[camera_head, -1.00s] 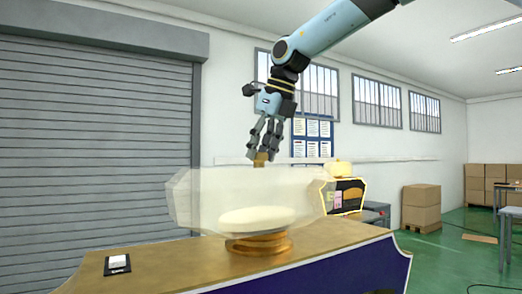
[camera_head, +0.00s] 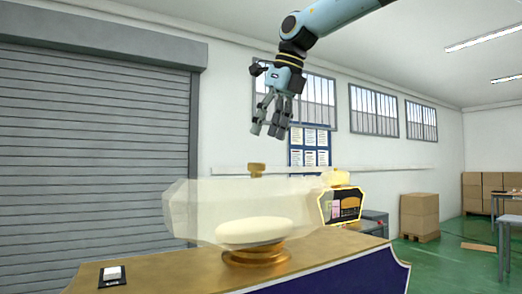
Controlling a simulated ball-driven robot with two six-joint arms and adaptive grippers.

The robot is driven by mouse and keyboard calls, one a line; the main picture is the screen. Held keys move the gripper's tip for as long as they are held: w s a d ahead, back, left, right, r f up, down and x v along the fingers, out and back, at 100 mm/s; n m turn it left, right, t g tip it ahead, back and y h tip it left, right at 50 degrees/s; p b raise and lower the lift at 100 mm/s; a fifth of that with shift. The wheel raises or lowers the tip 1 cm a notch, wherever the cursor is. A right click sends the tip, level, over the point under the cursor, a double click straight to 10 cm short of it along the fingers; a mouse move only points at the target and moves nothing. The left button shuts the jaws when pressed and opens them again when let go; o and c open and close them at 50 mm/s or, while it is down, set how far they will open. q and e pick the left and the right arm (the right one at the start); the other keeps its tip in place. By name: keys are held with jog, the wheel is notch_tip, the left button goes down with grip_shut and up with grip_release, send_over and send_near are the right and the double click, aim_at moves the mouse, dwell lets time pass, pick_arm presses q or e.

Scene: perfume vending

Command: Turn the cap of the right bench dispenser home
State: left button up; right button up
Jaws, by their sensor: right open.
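A pale, see-through faceted dispenser (camera_head: 190,212) stands on a round gold base (camera_head: 256,258) on the bench. A small gold cap (camera_head: 256,169) sits at its top and looks upright; whether it is fully seated cannot be told. My right gripper (camera_head: 269,134) comes down from the upper right. Its fingers point down, open and empty, above and slightly right of the cap, with a gap between. My left gripper is not in view.
The wooden bench top (camera_head: 170,269) carries a small black-and-white card (camera_head: 113,276) at the left. A yellow-edged dark case (camera_head: 341,205) shows behind at the right. Cardboard boxes (camera_head: 419,216) stand farther back. The air around the gripper is clear.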

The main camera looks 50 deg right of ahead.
jog(key=v, duration=0.4)
dwell(0.6)
